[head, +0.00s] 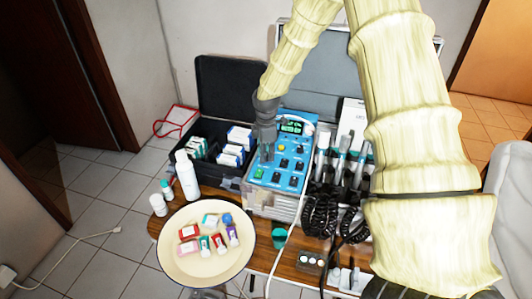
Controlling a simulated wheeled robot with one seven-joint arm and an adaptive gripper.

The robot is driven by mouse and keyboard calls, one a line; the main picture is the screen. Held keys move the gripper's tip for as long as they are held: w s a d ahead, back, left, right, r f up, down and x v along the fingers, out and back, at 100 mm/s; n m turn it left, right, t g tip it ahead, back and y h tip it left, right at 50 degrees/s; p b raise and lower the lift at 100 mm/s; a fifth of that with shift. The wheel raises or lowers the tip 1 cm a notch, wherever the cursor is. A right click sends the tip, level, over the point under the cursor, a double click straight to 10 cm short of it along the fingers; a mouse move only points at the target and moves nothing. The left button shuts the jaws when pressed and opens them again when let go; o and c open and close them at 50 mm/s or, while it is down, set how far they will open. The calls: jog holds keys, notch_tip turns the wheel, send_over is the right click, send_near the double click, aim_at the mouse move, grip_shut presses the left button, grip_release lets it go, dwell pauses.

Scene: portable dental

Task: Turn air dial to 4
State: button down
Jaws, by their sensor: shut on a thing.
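The blue dental control panel (308,132) is the top of a unit on the wooden table, with a lit green display (291,127) at its far end. Several small dark dials and a green button (259,173) show on its face. My gripper (267,157) reaches down onto the panel's left side, just below and left of the display. It is shut on a dial there, which the fingers hide. The dial's setting and its labels are hidden or too small to read.
An open black case with boxes (231,155) stands left of the panel. Handpieces with coiled black hoses (320,215) stand close on its right. A round cream tray (180,265) with small packs is in front; a white bottle (187,178) stands behind it.

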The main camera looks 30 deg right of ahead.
jog(key=m, duration=0.4)
jog(key=shift+m, duration=0.3)
jog(key=m, duration=0.5)
jog(key=shift+w+r, duration=0.1)
jog(key=m, duration=0.5)
jog(key=shift+d+t, duration=0.1)
jog(key=shift+t, duration=0.2)
jog(key=m, duration=0.4)
jog(key=shift+r+m+p, duration=0.1)
jog(key=shift+m+p, duration=0.2)
jog(key=shift+p, duration=0.05)
jog(key=m, duration=0.4)
jog(key=shift+d+h, duration=0.1)
jog(key=shift+h, duration=0.3)
jog(key=m+p, duration=0.1)
jog(key=m, duration=0.4)
jog(key=m+p, duration=0.1)
jog(key=m, duration=0.3)
jog(key=shift+r+m+p, duration=0.1)
jog(key=shift+m+p, duration=0.9)
jog(key=shift+m, duration=1.5)
